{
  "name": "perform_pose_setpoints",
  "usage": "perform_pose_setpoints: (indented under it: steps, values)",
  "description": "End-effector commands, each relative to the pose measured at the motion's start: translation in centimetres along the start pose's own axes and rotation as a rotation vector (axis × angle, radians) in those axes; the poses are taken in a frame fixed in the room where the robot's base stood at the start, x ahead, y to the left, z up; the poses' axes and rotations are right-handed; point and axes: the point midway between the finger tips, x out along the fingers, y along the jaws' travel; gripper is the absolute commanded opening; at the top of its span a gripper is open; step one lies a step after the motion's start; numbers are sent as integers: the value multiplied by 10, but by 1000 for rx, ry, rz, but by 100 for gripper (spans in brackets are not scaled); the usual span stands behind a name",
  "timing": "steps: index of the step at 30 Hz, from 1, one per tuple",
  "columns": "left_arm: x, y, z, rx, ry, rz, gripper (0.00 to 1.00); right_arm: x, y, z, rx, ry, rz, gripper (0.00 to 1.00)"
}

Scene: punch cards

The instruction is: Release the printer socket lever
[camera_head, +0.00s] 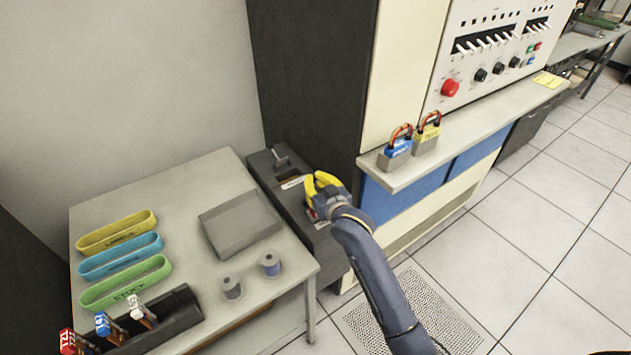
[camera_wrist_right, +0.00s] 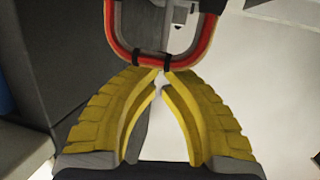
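The printer socket unit is, I take it, the long dark box (camera_head: 265,165) between the side table and the tall cabinet. A small grey lever (camera_head: 280,158) stands at its far end, beside a white label. My right gripper (camera_head: 312,190), with yellow fingers, is over the near half of this box. In the right wrist view, the fingertips (camera_wrist_right: 162,74) nearly meet, just below a red loop handle (camera_wrist_right: 118,35) with black bands. I cannot tell whether they touch it; nothing shows clamped between them. My left gripper is out of view.
The side table (camera_head: 95,207) holds a grey box (camera_head: 240,224), coloured oval bands (camera_head: 120,262) and two small spools (camera_head: 269,264). A black rack with coloured tags is at its front. Two padlocks (camera_head: 396,153) stand on the console ledge (camera_head: 470,128) at right.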

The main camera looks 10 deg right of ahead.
Motion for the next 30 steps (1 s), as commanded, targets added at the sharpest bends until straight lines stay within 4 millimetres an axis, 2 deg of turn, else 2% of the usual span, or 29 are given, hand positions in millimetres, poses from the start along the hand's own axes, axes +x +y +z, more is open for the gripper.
perform_pose_setpoints:
  steps: [30]
  values:
    - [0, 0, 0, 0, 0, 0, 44, 24, -9, -11, -44, -212, -7, 0]
